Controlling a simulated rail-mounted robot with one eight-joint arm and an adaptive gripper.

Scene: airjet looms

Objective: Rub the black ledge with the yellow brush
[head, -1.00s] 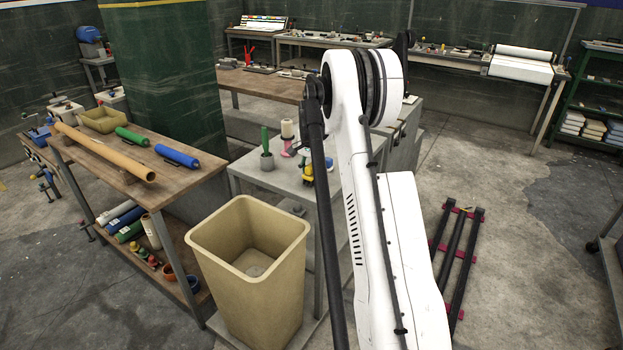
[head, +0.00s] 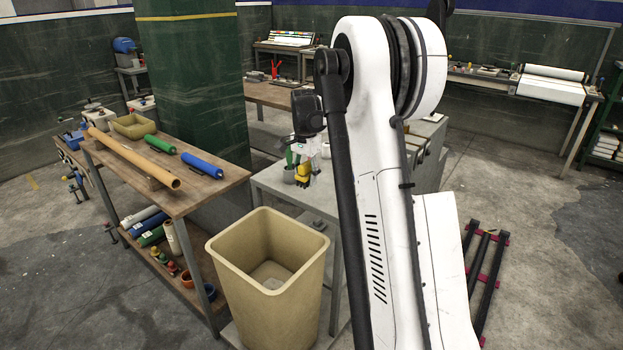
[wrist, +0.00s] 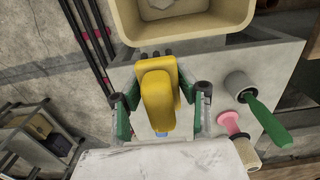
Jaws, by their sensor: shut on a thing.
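The yellow brush (wrist: 157,97) is between the green-padded fingers of my gripper (wrist: 160,108) in the wrist view. The gripper is shut on it. In the head view my gripper (head: 305,152) is over the grey table, with the yellow brush (head: 302,174) under it. I cannot tell whether the brush touches the tabletop. I cannot pick out a black ledge for certain in either view.
A beige bin (head: 268,262) stands in front of the grey table (head: 322,202). A green-handled tool in a grey cup (wrist: 241,82) and a pink spool (wrist: 229,121) stand beside the gripper. A wooden bench (head: 160,200) is at left. Black bars (head: 484,270) lie on the floor.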

